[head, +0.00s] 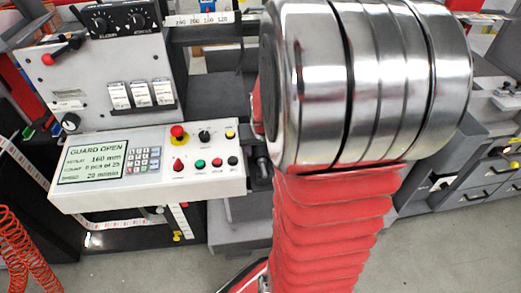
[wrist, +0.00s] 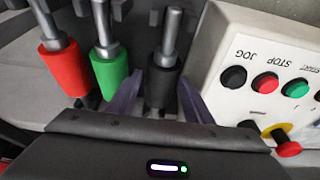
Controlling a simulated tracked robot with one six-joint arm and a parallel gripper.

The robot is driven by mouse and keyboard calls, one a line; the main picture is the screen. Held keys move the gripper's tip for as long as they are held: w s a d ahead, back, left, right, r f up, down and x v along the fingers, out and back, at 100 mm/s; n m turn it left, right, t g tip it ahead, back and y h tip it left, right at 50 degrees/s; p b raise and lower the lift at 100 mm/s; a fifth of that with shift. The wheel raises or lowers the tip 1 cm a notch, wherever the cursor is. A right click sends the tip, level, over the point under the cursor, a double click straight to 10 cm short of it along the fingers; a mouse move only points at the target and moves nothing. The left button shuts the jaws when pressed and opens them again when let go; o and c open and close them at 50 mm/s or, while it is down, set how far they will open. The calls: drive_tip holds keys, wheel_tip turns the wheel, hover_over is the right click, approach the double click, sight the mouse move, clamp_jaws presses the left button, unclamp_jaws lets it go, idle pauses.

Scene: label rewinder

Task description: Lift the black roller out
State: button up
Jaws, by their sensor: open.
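The black roller (wrist: 162,86) shows in the wrist view, with a bare metal shaft rising from its top end. My gripper (wrist: 160,95) is open, with one dark finger on each side of the black roller. A gap shows on both sides, so the fingers are not closed on it. The roller's lower end is partly hidden by my gripper body. In the head view my own arm fills the middle and right, and neither the roller nor my gripper shows there.
A green roller (wrist: 109,72) and a red roller (wrist: 63,66) stand to the left of the black one. A control box (wrist: 262,60) with several buttons and a red knob (wrist: 287,148) is close on the right. The head view's screen (head: 93,161) reads GUARD OPEN.

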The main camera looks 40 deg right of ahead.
idle(0.3)
drive_tip(key=c, duration=1.1)
